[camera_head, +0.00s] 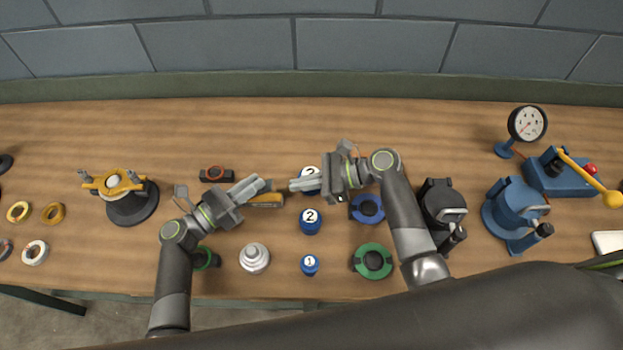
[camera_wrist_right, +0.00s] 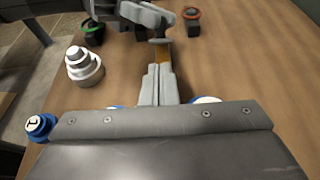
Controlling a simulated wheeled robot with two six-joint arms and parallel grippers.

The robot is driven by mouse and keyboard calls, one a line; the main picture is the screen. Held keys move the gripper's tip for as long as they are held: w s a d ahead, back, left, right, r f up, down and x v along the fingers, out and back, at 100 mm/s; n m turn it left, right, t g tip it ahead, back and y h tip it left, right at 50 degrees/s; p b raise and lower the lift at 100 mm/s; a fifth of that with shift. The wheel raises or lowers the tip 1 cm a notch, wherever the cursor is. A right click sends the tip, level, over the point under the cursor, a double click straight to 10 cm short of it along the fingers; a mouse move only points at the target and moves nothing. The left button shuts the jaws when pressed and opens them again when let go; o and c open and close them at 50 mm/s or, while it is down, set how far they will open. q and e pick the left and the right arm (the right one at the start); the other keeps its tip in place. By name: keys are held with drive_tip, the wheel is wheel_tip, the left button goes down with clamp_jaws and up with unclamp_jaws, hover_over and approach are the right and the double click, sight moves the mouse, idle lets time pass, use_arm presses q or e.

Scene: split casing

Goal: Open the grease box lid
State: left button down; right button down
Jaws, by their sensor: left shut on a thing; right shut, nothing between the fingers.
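A small yellow box (camera_head: 268,200), which I take to be the grease box, is at the middle of the bench. The lid's edge cannot be made out.
Blue numbered jars (camera_head: 310,222) stand right of the box, one partly under my right gripper. A silver stepped part (camera_head: 254,258) and a green ring holder (camera_head: 373,262) are nearer me. A black holder with a red ring (camera_head: 216,174) is behind. The bench's back strip is clear.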

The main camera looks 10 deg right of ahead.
sight(272, 184)
drive_tip(key=x, duration=0.5)
drive_tip(key=shift+w+a+r, duration=0.15)
drive_tip(key=shift+a+r, duration=0.4)
drive_tip(key=shift+r, duration=0.25)
use_arm(q)
drive_tip(key=c, duration=1.3)
unclamp_jaws()
drive_tip(key=shift+c, duration=0.2)
use_arm(e)
drive_tip(key=shift+w, duration=0.1)
use_arm(q)
drive_tip(key=shift+f, duration=0.1)
